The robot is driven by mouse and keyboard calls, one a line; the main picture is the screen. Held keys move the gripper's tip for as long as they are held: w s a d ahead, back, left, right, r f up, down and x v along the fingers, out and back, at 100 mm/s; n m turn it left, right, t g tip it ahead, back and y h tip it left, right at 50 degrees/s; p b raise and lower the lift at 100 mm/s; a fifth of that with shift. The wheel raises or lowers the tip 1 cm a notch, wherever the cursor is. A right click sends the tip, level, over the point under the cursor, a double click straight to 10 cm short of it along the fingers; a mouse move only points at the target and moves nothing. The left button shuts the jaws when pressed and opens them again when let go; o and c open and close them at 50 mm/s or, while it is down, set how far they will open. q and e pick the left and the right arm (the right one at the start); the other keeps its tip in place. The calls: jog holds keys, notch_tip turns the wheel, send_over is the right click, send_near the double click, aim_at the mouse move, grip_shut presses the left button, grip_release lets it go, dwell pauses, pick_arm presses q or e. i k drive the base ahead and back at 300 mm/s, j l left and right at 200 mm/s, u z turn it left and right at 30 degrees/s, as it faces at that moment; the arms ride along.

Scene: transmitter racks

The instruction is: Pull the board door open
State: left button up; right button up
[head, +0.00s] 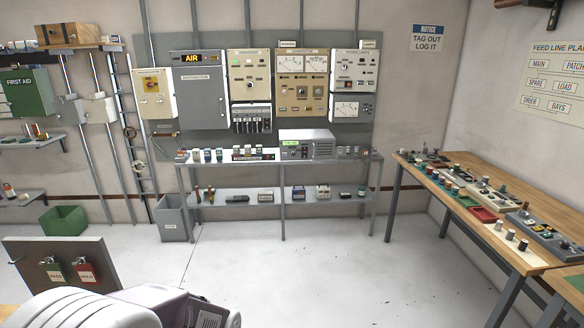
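The board door (203,103) is the tall grey panel on the back wall, under the lit AIR sign (192,58). It carries a small white label near its top and looks shut. Its handle is too small to make out clearly. Neither gripper shows in the head view. White and dark links of my own arm fill the bottom left edge, far from the door.
A grey bench (340,158) with small parts and a grey radio unit (307,144) stands below the board. A grey bin (173,220) stands at its left. A wooden workbench (405,170) lines the right. The middle floor (330,265) is clear.

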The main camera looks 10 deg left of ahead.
aim_at(200, 93)
jog(key=i+j+u, duration=0.25)
jog(key=i, duration=0.25)
jog(key=i+u, duration=0.2)
jog(key=i, duration=0.35)
jog(key=i+l+u, duration=0.1)
jog(key=i+u, duration=0.15)
jog(key=i, duration=0.25)
jog(key=i+l+u, duration=0.2)
jog(key=i, duration=0.35)
jog(key=i+l+u, duration=0.25)
jog(key=i, duration=0.25)
jog(key=i+j+u, duration=0.1)
jog(key=i, duration=0.45)
jog(key=i+j, duration=0.2)
jog(key=i, duration=0.3)
jog(key=i+j+u, duration=0.15)
jog(key=i, duration=0.4)
